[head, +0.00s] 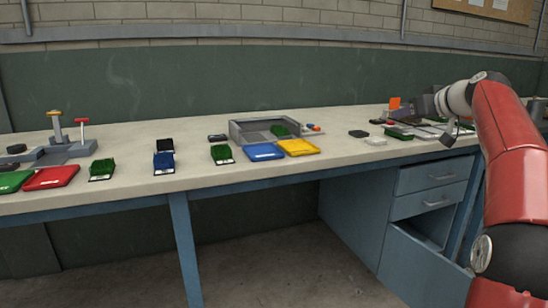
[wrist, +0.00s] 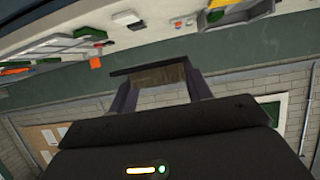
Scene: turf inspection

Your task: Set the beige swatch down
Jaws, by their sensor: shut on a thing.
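The beige swatch (wrist: 160,77) shows in the wrist view as a brownish, dark-edged flat piece between the two fingers. My gripper (wrist: 160,88) is shut on it and holds it off the bench, with the bench top at the upper part of that tilted view. In the head view my gripper (head: 424,106) is at the far right, over the right end of the bench, and the swatch cannot be made out there.
The long bench (head: 340,150) carries a grey tray (head: 238,132) with a green piece inside, a blue pad (head: 265,152), a yellow pad (head: 299,147), a red pad (head: 51,178) and several turf pieces. An orange block (head: 394,103) stands near my gripper.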

